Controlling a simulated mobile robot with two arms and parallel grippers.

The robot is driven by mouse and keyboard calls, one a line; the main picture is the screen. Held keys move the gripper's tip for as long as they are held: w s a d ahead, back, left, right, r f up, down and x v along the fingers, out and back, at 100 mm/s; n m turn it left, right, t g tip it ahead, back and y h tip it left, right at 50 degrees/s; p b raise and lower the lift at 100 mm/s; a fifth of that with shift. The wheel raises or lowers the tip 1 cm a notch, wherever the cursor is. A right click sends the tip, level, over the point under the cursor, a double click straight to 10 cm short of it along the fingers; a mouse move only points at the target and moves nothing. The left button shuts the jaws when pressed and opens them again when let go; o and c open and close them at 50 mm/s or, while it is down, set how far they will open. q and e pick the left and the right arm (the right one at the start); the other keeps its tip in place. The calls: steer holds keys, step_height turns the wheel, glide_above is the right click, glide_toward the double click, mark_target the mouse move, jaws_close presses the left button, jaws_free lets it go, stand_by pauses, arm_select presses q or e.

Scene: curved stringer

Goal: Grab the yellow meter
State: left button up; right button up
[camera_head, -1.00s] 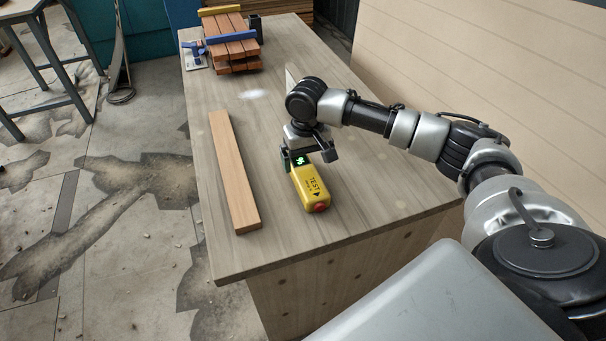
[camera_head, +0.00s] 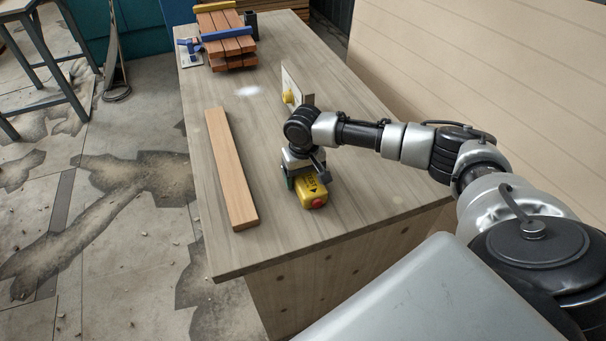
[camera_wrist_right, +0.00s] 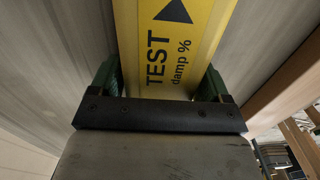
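The yellow meter (camera_head: 311,190) lies on the wooden workbench, its red end towards the near edge. Its upper face with "TEST" and "damp %" fills the middle of the right wrist view (camera_wrist_right: 177,45). My right gripper (camera_head: 303,176) is low over the far part of the meter. In the wrist view my right gripper (camera_wrist_right: 160,78) has one finger with a green pad on each side of the meter, very close to its sides. I cannot tell whether the pads press on it. The gripper hides the meter's far end. My left gripper is not in view.
A long wooden plank (camera_head: 232,170) lies on the workbench (camera_head: 350,215) left of the meter. Stacked slats with blue and yellow clamps (camera_head: 227,45) are at the far end.

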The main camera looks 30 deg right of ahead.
steer(key=c, duration=0.8)
steer(key=shift+r, duration=0.1)
